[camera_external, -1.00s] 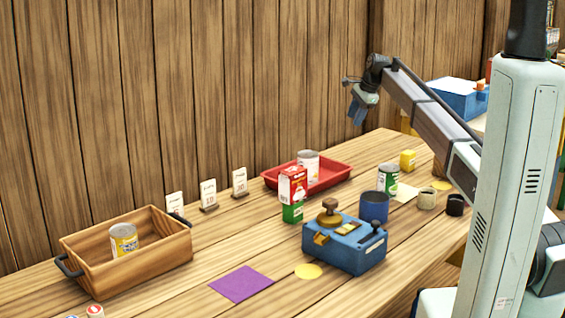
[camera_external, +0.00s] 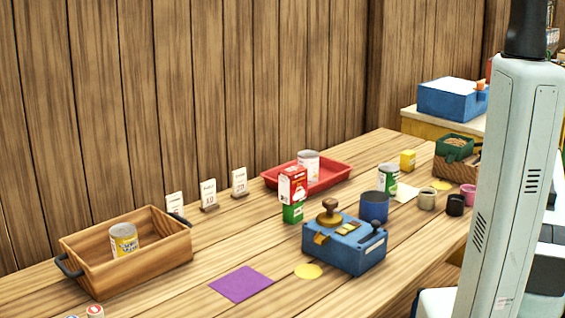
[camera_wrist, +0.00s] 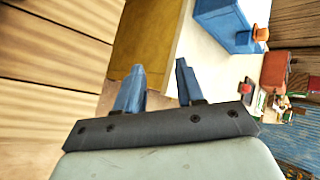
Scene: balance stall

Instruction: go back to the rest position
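My gripper (camera_wrist: 157,82) shows in the wrist view with its two blue fingers apart and nothing between them. In the external view the forearm and gripper are not visible; only my pale upright column (camera_external: 510,190) stands at the right. In the wrist view the fingers are in front of a yellow-sided counter (camera_wrist: 146,40) with a pale top. A blue box (camera_wrist: 222,22) stands on that counter. I cannot tell how far the fingers are from it.
On the wooden table stand a wooden crate (camera_external: 160,262) with a can inside, a red tray (camera_external: 335,174) with another can, a blue balance device (camera_external: 345,248), a blue cup (camera_external: 374,207) and a green-labelled can (camera_external: 388,179). A purple mat (camera_external: 240,283) lies at the front.

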